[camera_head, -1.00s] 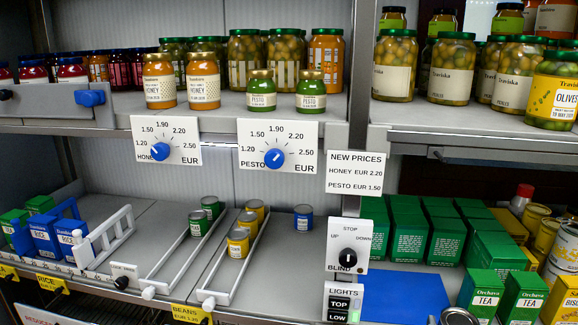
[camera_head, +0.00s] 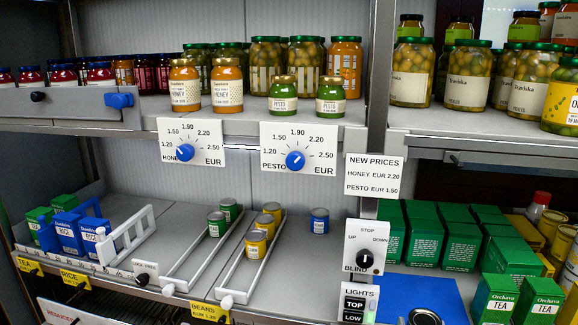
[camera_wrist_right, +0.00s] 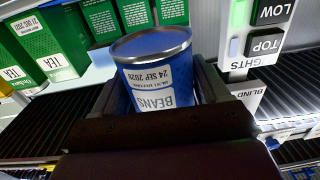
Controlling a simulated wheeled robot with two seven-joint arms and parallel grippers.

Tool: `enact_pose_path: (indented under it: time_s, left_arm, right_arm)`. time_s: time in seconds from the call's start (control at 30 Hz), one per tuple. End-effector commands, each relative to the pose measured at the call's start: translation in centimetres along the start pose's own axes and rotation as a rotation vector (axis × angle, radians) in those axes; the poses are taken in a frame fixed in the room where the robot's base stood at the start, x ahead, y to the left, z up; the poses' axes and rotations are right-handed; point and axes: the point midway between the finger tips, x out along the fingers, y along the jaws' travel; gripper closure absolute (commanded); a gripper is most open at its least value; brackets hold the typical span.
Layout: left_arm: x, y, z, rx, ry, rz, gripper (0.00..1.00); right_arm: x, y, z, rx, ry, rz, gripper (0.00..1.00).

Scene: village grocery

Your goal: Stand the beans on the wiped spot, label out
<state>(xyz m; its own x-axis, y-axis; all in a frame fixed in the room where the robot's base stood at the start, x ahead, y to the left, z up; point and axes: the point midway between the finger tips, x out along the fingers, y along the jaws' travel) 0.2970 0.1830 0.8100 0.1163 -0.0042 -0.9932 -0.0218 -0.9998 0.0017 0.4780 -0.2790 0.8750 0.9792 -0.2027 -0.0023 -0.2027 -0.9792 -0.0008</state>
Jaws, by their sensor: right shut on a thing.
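A blue can with a white label reading BEANS (camera_wrist_right: 155,75) sits between the jaws of my right gripper (camera_wrist_right: 165,95) in the right wrist view. The label shows upside down there and faces that camera. In the head view the right gripper (camera_head: 425,312) is at the bottom edge, in front of a flat blue patch (camera_head: 390,285), with the can's round grey top showing. Another blue can (camera_head: 319,220) stands on the lower shelf, right of the wire lanes. I cannot make out a wiped spot. My left gripper is not in view.
Yellow cans (camera_head: 256,242) and green cans (camera_head: 217,223) stand between white lane dividers (camera_head: 245,260). A BLIND and LIGHTS control panel (camera_head: 364,258) stands left of the blue patch. Green tea boxes (camera_head: 460,245) stand to the right. Grey shelf (camera_head: 300,265) is bare around the single blue can.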

Motion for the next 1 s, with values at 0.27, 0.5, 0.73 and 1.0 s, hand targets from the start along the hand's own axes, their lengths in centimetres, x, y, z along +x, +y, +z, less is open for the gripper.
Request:
enact_pose_path:
  time_s: [0.27, 0.5, 0.73, 1.0]
  left_arm:
    - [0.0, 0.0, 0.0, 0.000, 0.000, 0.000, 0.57]
    - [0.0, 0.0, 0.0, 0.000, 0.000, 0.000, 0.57]
    - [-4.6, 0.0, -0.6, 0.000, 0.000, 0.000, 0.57]
    - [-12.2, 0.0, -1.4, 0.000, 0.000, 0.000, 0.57]
  right_arm:
    - [-0.9, -5.3, 7.9, -0.001, -0.004, -0.118, 0.65]
    - [-3.2, -8.4, 12.3, -0.001, -0.001, -0.202, 0.65]
    - [-3.2, -8.6, 9.1, -0.001, 0.000, -0.205, 0.65]
    - [-3.8, -8.4, 4.7, -0.001, -0.002, -0.204, 0.65]
